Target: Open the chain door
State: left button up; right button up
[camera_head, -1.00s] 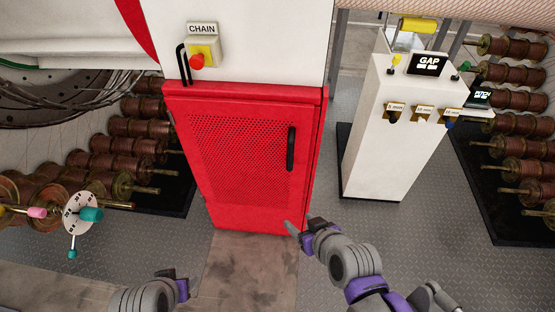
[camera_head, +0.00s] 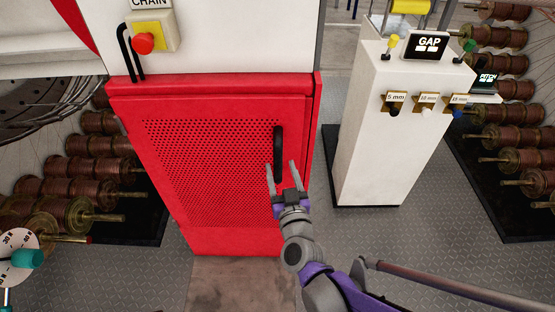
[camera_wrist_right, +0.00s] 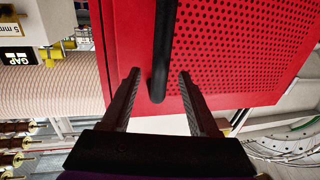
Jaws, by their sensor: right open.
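The chain door (camera_head: 210,165) is a red perforated panel under the CHAIN label, and it looks shut. Its black vertical handle (camera_head: 278,153) is near the door's right edge. My right gripper (camera_head: 282,170) is open in front of the handle's lower end, its fingers pointing up at the door. In the right wrist view the door (camera_wrist_right: 240,50) fills the upper part. There the handle (camera_wrist_right: 162,50) comes down between the two open fingertips (camera_wrist_right: 158,76), with a gap on each side. I cannot tell how deep it sits between them. My left gripper is not in view.
A red button on a yellow box (camera_head: 145,42) is above the door. A white GAP pedestal (camera_head: 385,130) with knobs stands to the right. Racks of copper spools (camera_head: 98,165) flank both sides. A dial with a teal knob (camera_head: 22,258) is at lower left. Floor before the door is clear.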

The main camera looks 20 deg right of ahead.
aim_at(279, 162)
jog(key=shift+w+d, duration=0.15)
jog(key=shift+w, duration=2.05)
jog(key=shift+c, duration=0.3)
grip_shut()
